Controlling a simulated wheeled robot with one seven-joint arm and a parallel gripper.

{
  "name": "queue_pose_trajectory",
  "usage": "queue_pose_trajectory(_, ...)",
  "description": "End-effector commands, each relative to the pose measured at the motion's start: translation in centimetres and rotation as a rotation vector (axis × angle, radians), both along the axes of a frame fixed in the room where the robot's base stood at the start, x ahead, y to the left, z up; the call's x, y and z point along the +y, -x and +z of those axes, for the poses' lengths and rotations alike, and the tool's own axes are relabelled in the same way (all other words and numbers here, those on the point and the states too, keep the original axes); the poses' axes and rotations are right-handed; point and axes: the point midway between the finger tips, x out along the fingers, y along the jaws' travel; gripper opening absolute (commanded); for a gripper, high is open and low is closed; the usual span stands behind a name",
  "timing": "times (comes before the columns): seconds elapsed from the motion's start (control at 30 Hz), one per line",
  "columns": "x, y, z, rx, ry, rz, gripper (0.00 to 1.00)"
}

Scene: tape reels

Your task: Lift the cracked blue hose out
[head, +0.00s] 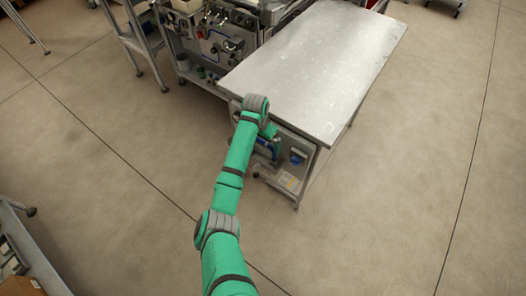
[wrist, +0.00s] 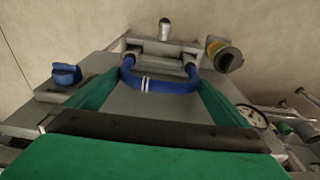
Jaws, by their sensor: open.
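The blue hose (wrist: 162,86) is a short U-shaped loop in the middle of the wrist view, with two pale bands near its lowest bend. Both its ends sit in grey fittings on a metal block (wrist: 160,48). A crack cannot be made out. My gripper (wrist: 161,78) is open, with one green finger on each side of the loop. Whether either finger touches the hose cannot be told. In the head view, my arm reaches the end panel of the metal bench, and a bit of blue (head: 263,143), likely the hose, shows beside my gripper (head: 271,135).
A blue knob (wrist: 65,74) stands on the panel left of the hose. A fitting with a coloured ring (wrist: 222,54) and a round gauge (wrist: 252,116) are on the right. The bench top (head: 320,65) is bare, and the floor to the right is clear.

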Motion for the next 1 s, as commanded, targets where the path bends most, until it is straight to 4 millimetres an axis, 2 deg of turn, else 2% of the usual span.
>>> queue_pose_trajectory(0.17, 0.0, 0.0, 0.0, 0.0, 0.0, 0.0, 1.0)
queue_pose_trajectory(0.3, 0.0, 0.0, 0.0, 0.0, 0.0, 0.0, 0.67)
queue_pose_trajectory(0.37, 0.0, 0.0, 0.0, 0.0, 0.0, -0.001, 0.52)
queue_pose_trajectory(0.4, 0.0, 0.0, 0.0, -0.001, 0.0, -0.001, 0.48)
queue_pose_trajectory(0.77, -0.1, -0.1, 0.6, -0.002, 0.0, -0.001, 0.48)
queue_pose_trajectory(1.0, -0.2, -0.1, 3.4, -0.005, 0.001, -0.002, 0.48)
